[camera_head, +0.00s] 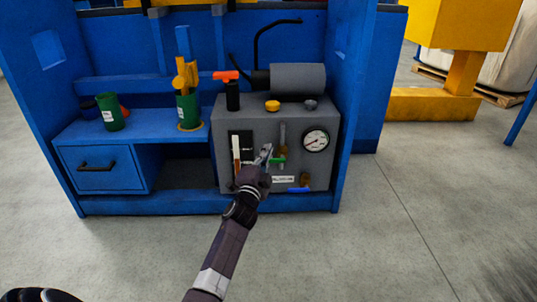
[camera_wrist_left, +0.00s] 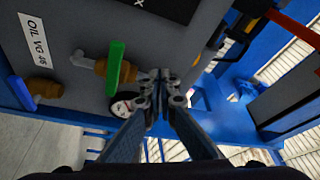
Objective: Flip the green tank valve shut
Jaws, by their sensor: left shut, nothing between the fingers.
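The green valve handle (camera_head: 277,161) is on the front of a grey tank panel (camera_head: 226,180), on a brass valve body. In the left wrist view the green handle (camera_wrist_left: 115,68) lies crosswise to the short pipe (camera_wrist_left: 82,62) that meets the brass body (camera_wrist_left: 99,68). My left gripper (camera_head: 265,153) is shut and empty in front of the panel, just left of the handle in the head view. In the wrist view its fingertips (camera_wrist_left: 160,86) are right of the handle, with a small gap in the picture. Whether they touch it is unclear.
A blue-handled valve (camera_head: 298,189) is below right of the green one. A round gauge (camera_head: 316,140) is at the right, and a red-handled part (camera_head: 227,76) stands on top. Blue frame walls (camera_head: 350,150) flank the panel. The floor (camera_head: 360,240) in front is clear.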

